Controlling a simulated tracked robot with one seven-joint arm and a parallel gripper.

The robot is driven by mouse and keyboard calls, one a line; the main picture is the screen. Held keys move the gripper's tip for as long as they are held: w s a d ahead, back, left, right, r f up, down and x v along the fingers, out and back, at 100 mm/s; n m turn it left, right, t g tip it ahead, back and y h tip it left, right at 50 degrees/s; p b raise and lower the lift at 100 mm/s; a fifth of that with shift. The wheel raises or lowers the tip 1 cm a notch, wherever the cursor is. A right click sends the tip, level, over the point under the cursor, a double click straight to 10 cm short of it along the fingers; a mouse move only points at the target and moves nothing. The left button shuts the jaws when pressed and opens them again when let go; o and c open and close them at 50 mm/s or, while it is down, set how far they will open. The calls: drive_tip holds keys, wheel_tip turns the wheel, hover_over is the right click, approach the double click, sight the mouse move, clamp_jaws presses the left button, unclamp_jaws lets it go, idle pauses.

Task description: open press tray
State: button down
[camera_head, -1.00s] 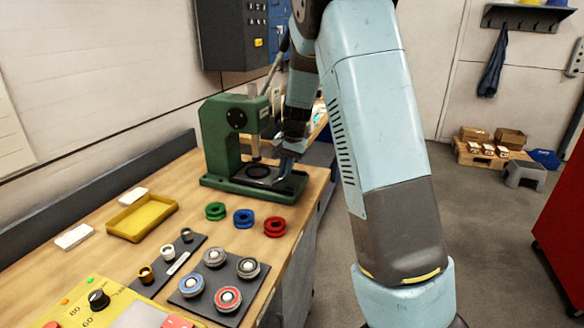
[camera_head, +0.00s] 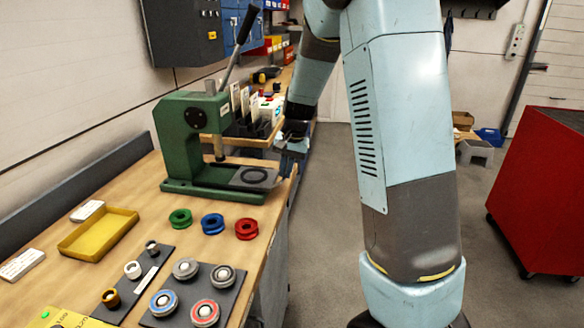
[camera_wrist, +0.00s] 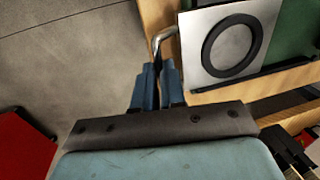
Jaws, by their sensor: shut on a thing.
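The green press (camera_head: 190,140) stands on the bench with its lever raised. Its tray (camera_head: 243,184), a grey plate with a dark ring, sits out to the right of the ram on the press base. In the wrist view the tray (camera_wrist: 195,66) looks pale, with the black ring on top and a bent metal handle (camera_wrist: 166,34) at its edge. My gripper (camera_head: 290,163) is at the tray's right end. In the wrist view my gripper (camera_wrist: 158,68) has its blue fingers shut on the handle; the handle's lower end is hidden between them.
Green, blue and red rings (camera_head: 212,223) lie in front of the press. A yellow tray (camera_head: 98,233) and a dark plate with several round parts (camera_head: 222,276) are nearer. A red cabinet (camera_head: 540,190) stands right, across open floor.

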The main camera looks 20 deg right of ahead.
drive_tip(key=shift+s, duration=0.15)
drive_tip(key=c, duration=1.2)
unclamp_jaws()
drive_tip(key=shift+d, duration=0.1)
wheel_tip(320, 180, up, 13)
drive_tip(key=s+d, duration=0.1)
drive_tip(key=d, duration=0.1)
drive_tip(key=shift+d+r, duration=0.15)
drive_tip(key=shift+r, duration=0.05)
